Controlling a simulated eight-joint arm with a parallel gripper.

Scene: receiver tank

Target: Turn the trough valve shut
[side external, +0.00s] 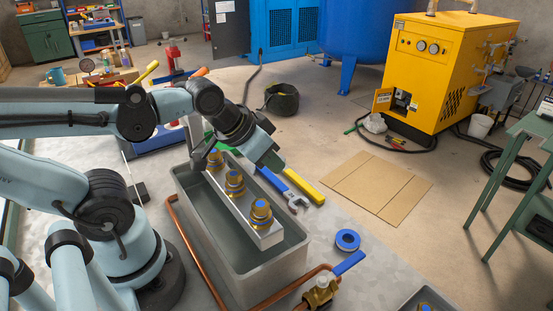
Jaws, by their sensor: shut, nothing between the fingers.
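The trough valve (320,292) is a brass body on the copper pipe at the front right corner of the grey trough (290,268). Its blue lever (348,263) points up and to the right, roughly in line with the nearby pipe. My gripper (272,161) is above the far end of the trough, well away from the valve and apart from the lever. Its fingers are shut and I see nothing held between them. The lower part of the valve is cut off by the picture's bottom edge.
A copper pipe (186,240) runs around the trough. The tabletop between roll and trough is clear.

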